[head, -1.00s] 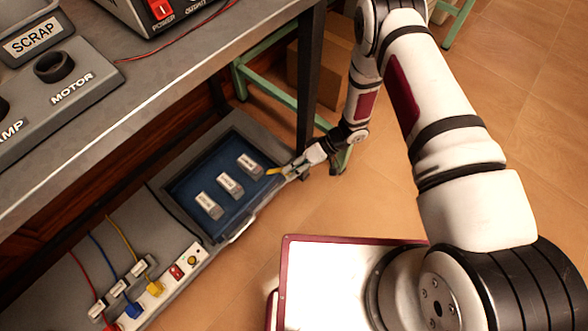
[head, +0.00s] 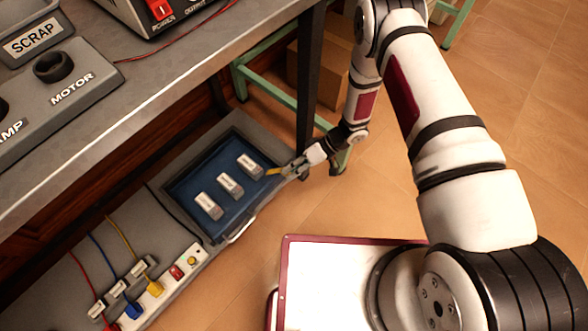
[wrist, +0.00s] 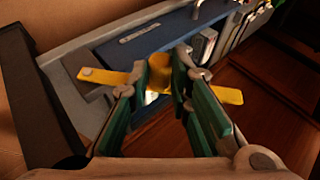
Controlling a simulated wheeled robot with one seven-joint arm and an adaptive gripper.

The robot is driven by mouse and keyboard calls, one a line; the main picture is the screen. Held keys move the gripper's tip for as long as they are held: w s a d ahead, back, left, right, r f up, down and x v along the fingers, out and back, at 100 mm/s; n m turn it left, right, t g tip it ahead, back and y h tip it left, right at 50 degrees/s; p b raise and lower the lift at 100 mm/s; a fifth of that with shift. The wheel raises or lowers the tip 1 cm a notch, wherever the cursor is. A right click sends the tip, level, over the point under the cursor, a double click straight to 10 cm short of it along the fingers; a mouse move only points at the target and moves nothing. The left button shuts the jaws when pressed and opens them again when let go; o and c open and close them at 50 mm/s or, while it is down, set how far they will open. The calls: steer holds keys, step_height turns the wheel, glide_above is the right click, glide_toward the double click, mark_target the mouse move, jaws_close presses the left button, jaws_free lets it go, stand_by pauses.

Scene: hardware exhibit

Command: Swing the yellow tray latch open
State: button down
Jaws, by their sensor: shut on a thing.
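The blue tray (head: 225,207) is sunk in a grey unit on the lower level under the bench, with three small labelled blocks (head: 229,185) in it. The yellow latch (wrist: 108,76) is at the tray's right end. In the head view only a small yellow piece (head: 273,171) of it shows. In the wrist view the latch's arms stick out on both sides of the fingers. My gripper (head: 285,170) is shut on the latch's middle, which shows between the green-padded fingertips (wrist: 168,78). Parts of the latch are hidden behind the fingers.
A dark table leg (head: 310,90) stands just behind my gripper. The bench top (head: 150,90) overhangs the left side. A power strip with coloured plugs (head: 165,280) lies to the lower left. A green frame (head: 270,90) and a cardboard box (head: 315,75) are behind.

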steer(key=shift+w+d+f, duration=0.3)
steer(key=shift+w+d, duration=0.3)
steer(key=shift+w, duration=0.1)
steer(key=c, duration=1.5)
jaws_free()
steer(key=shift+f, duration=0.1)
steer(key=shift+o, duration=0.2)
steer(key=shift+s+a, duration=0.2)
steer(key=shift+s, duration=0.05)
